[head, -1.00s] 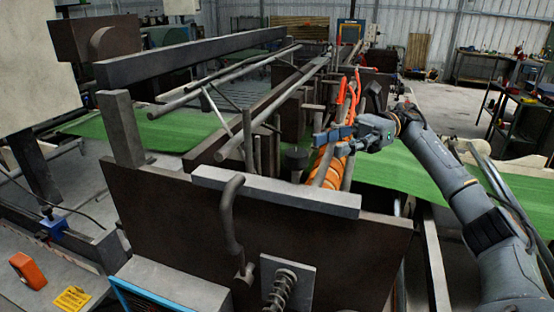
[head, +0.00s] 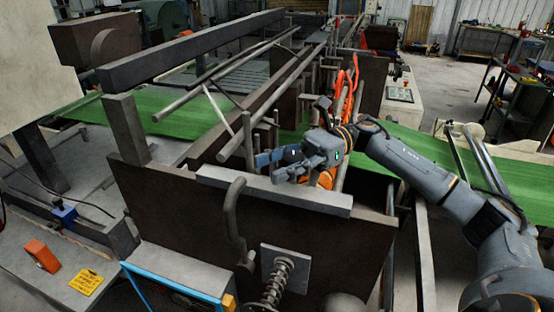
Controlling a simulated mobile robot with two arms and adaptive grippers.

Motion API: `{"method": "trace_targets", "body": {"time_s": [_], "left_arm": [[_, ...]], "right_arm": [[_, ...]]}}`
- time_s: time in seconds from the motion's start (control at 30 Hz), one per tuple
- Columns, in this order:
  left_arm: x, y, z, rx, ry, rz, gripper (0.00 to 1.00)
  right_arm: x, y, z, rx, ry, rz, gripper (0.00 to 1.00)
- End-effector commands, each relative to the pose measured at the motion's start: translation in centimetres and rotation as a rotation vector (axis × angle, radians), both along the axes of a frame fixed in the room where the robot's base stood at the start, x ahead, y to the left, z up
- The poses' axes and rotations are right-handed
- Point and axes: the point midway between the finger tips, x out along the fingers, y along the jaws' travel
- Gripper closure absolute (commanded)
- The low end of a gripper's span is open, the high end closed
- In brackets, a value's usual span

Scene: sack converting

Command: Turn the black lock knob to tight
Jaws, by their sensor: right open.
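My right gripper (head: 270,165) is open, with its blue-grey fingers pointing left just behind the grey top bar (head: 275,190) of the brown machine plate. The black lock knob cannot be made out now; the place behind the bar where a dark knob-like part stood earlier is covered by the gripper. I cannot tell whether the fingers are around it or touching it. My left gripper is not in view.
An orange-wrapped roller (head: 326,180) and red-orange hoses (head: 351,82) lie close to the right gripper. A bent grey handle (head: 233,215) and a spring-loaded screw (head: 277,281) stand on the near plate. Long rails run back. Green web (head: 520,185) spreads at right.

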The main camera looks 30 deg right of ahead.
Motion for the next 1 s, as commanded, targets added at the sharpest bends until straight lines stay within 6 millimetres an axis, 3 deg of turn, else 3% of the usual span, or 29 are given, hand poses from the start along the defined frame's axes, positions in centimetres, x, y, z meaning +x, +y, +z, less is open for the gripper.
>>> {"method": "trace_targets", "body": {"time_s": [0.13, 0.33, 1.0], "left_arm": [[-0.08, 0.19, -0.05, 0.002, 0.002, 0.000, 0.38], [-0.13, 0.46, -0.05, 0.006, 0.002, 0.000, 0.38], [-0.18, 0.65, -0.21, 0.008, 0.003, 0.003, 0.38]], "right_arm": [[0.00, 0.00, -0.04, 0.000, 0.000, 0.001, 0.56], [-0.01, -0.02, -0.01, 0.000, 0.000, 0.001, 0.97], [0.06, -0.13, 0.09, 0.001, -0.001, -0.007, 1.00]]}}
